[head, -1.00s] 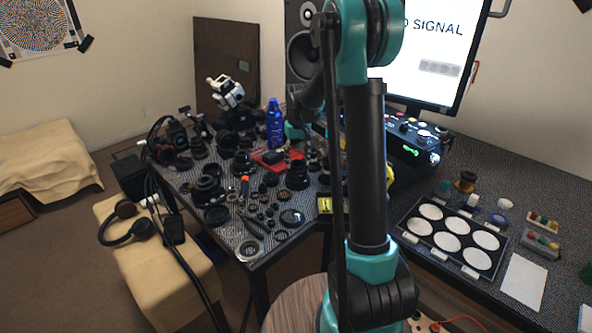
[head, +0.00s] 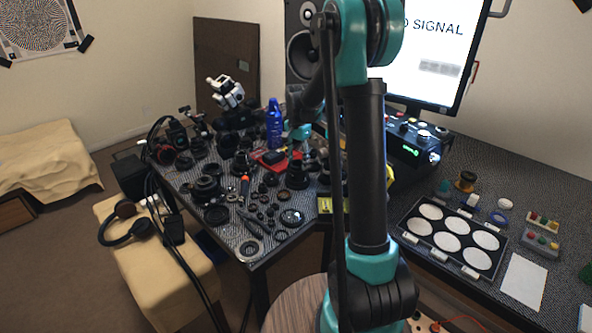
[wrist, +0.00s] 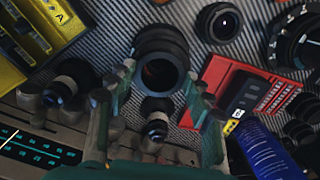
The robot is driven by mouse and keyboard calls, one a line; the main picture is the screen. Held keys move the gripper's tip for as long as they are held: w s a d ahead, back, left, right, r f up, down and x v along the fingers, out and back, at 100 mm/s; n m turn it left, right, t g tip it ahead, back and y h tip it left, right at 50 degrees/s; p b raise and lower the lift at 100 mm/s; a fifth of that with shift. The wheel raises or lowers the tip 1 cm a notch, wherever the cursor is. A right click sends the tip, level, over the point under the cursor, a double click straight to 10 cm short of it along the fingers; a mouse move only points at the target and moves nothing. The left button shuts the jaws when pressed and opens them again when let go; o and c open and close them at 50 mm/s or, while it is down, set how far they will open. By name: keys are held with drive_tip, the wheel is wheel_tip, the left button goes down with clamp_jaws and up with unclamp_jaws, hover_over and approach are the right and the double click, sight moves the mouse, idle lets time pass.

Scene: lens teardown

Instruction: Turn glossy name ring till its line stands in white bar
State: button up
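In the wrist view, a dark lens barrel (wrist: 161,48) with a round open end stands between and just beyond the fingertips of my gripper (wrist: 160,78). The two fingers are spread apart, one on each side of the barrel; I cannot tell whether they touch it. A smaller dark lens piece (wrist: 156,122) shows between the fingers, closer to the palm. I cannot make out a glossy name ring, its line or a white bar at this size.
A red tray (wrist: 273,88) lies right of the fingers, with a blue bottle (wrist: 262,152) below it. A yellow-edged box (wrist: 62,19) is at upper left. Many lens parts crowd the dark table (head: 228,232). A panel of white discs (head: 407,226) lies on the right.

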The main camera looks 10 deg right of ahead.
drive_tip(key=o, duration=0.5)
drive_tip(key=shift+c, duration=0.2)
drive_tip(key=shift+r, duration=0.1)
wheel_tip(320, 180, up, 11)
drive_tip(key=s+d+f+n+t, duration=0.1)
drive_tip(key=s+f+n, duration=0.2)
drive_tip(key=s, duration=0.7)
drive_tip(key=s+d+f+n+t, duration=0.1)
drive_tip(key=s+f+n, duration=0.2)
drive_tip(key=s+f, duration=0.3)
drive_tip(key=s+d+f+n+t, duration=0.2)
drive_tip(key=s+f+n, duration=0.2)
drive_tip(key=s, duration=1)
drive_tip(key=shift+s+f, duration=0.15)
drive_tip(key=shift+s, duration=0.05)
